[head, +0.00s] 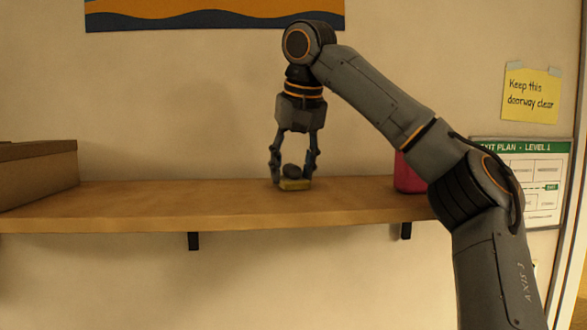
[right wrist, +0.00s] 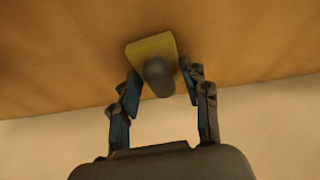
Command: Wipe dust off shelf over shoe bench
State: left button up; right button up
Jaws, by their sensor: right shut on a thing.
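The wooden shelf (head: 150,205) runs along the wall on dark brackets. My right gripper (head: 293,178) points down over the shelf's middle and is shut on the dark knob of a yellow wiping pad (head: 294,185). The pad rests on or just above the shelf top; I cannot tell exact contact. In the right wrist view, the pad (right wrist: 138,52) and its dark knob show between the fingers (right wrist: 160,88), against the shelf (right wrist: 60,60). I cannot make out dust on the shelf. The shoe bench and my left gripper are not in view.
A cardboard box (head: 38,175) stands at the shelf's left end. A pink-red object (head: 408,176) stands near the right end, partly behind my right arm. The shelf between them is clear apart from the pad. A yellow note (head: 531,95) and an exit plan (head: 540,165) hang on the right.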

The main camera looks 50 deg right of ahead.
aim_at(305, 181)
jog(key=shift+s+d, duration=0.7)
jog(key=shift+d, duration=0.1)
jog(key=shift+s+a, duration=1.15)
jog(key=shift+s, duration=0.15)
jog(key=shift+s+a+f, duration=0.2)
jog(key=shift+s+a, duration=0.6)
jog(key=shift+s, duration=0.15)
jog(key=shift+r, duration=3.15)
jog(key=shift+w+d, duration=0.1)
